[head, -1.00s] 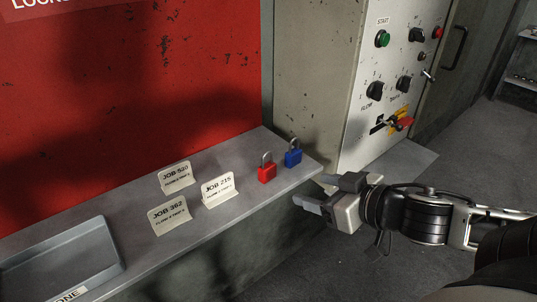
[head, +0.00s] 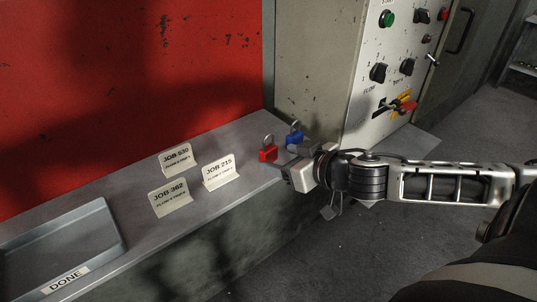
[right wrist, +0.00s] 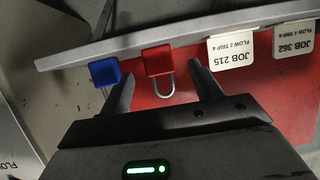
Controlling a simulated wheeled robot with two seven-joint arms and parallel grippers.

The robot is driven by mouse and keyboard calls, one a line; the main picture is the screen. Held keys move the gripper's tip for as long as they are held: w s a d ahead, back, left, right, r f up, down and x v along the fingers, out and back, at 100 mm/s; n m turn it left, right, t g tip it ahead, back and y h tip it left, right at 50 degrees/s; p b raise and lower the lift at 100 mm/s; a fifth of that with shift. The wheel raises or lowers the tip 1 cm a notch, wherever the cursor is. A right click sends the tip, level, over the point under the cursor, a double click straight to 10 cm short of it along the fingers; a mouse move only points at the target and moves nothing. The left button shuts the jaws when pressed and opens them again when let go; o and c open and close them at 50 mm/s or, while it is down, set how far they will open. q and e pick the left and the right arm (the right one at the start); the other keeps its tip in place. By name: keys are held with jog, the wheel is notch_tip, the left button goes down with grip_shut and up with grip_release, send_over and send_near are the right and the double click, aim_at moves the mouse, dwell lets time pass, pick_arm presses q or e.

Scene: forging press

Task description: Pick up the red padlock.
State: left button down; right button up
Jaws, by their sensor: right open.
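The red padlock (head: 268,153) stands on the grey shelf (head: 240,172) near its right end, its shackle up. The blue padlock (head: 294,137) stands close behind and to its right. My right gripper (head: 287,160) is at the shelf edge beside the padlocks and hides part of the view of them. In the right wrist view, the red padlock (right wrist: 158,62) shows in the gap between the two open fingers of my right gripper (right wrist: 165,88), with nothing held. The blue padlock (right wrist: 104,72) is just outside the left finger there. My left gripper is not in view.
Three job cards stand left of the padlocks: JOB 215 (head: 220,172), JOB 362 (head: 170,198) and JOB 520 (head: 177,160). A grey tray marked DONE (head: 112,232) is at the shelf's left. A control panel (head: 405,60) with knobs rises behind my right arm.

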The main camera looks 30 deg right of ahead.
aim_at(272, 151)
jog(key=shift+x, duration=0.8)
jog(key=shift+w+r, duration=0.1)
jog(key=shift+w, duration=0.45)
jog(key=x, duration=0.1)
jog(key=p+x, duration=0.1)
jog(key=x, duration=0.1)
jog(key=shift+r, duration=0.3)
jog(key=shift+w+a+f, duration=0.15)
jog(key=shift+w+f, duration=0.25)
jog(key=shift+w, duration=0.2)
jog(key=c, duration=1.1)
